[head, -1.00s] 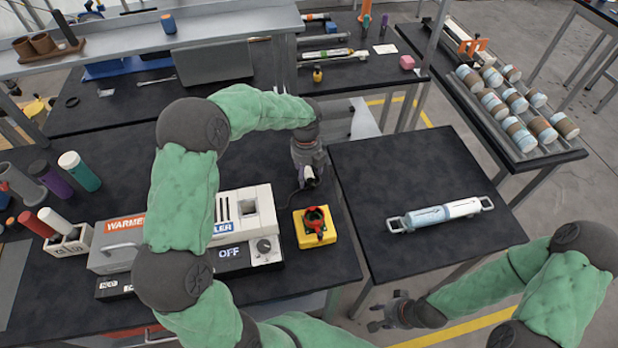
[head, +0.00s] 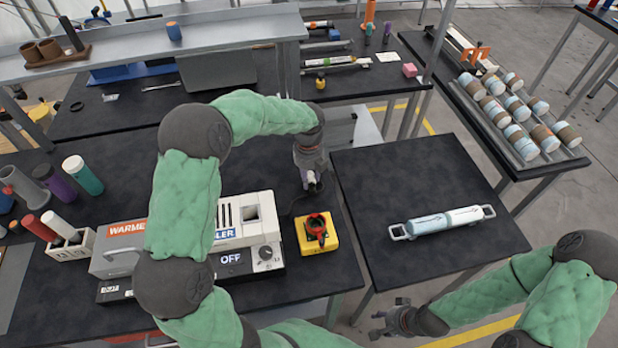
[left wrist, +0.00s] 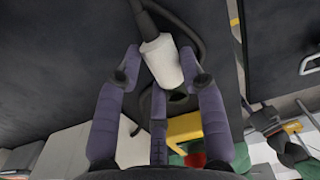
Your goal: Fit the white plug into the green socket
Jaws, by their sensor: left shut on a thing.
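The white plug (left wrist: 160,60) is between the purple-grey fingers of my left gripper (left wrist: 158,75), with a dark cable at its far end. The gripper is shut on it. In the head view my left gripper (head: 312,184) hangs over the dark bench's right edge, behind and apart from a yellow box (head: 333,246). The box has a raised red fitting (head: 315,222) with a dark centre. I make out no clearly green socket; a green patch shows low in the left wrist view beside red. My right gripper (head: 385,320) is empty at the bottom, its fingers apart.
A white and grey warmer unit (head: 265,222) stands left of the yellow box. A separate black table (head: 450,170) to the right carries a pale cylinder with end handles (head: 440,221). A gap separates that table from the bench. A rack of jars (head: 520,115) is at far right.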

